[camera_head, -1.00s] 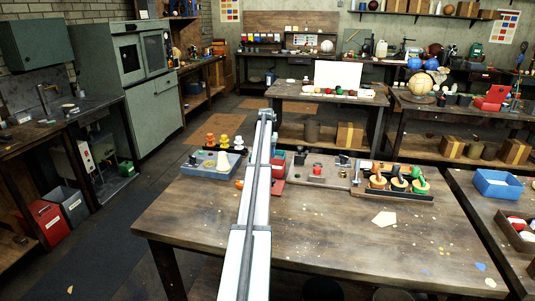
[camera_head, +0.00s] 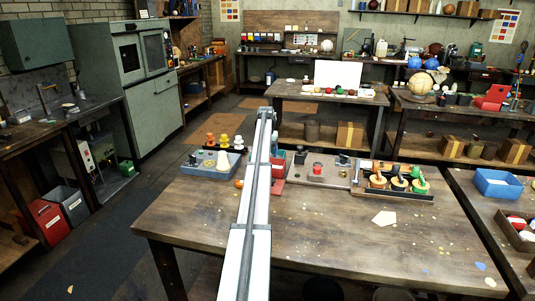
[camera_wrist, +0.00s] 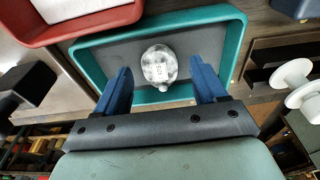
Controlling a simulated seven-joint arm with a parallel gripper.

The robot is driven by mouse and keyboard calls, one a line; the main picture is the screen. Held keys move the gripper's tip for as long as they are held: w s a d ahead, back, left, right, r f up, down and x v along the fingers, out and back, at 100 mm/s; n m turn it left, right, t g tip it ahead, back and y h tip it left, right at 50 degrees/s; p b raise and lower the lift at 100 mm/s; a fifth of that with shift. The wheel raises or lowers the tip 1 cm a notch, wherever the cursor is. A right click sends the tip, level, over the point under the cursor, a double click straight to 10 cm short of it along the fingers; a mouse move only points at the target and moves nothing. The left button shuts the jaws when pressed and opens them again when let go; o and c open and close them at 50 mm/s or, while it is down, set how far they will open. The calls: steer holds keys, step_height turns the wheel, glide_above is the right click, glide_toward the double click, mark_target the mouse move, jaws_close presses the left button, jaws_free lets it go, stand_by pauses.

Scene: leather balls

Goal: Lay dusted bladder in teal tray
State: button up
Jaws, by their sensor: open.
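The dusted bladder (camera_wrist: 158,66) is a small whitish, mottled round thing with a short neck. In the wrist view it appears inside the teal tray (camera_wrist: 235,50), over its grey floor, near the middle. My gripper (camera_wrist: 163,82) is open, with its blue fingers apart on either side of the bladder's lower end. A gap shows between the bladder and each finger. In the head view my arm covers the gripper and most of the tray. The bladder cannot be made out there.
A red tray (camera_wrist: 80,30) with a white lining adjoins the teal tray in the wrist view. White spools (camera_wrist: 295,78) stand at right. In the head view, a grey-blue board (camera_head: 210,168) and a rack of coloured pieces (camera_head: 395,184) flank the arm. The front tabletop is mostly clear.

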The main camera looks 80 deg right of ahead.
step_height(320, 180, up, 11)
steer(key=a, duration=0.1)
steer(key=shift+a+r, duration=0.2)
steer(key=shift+a, duration=0.2)
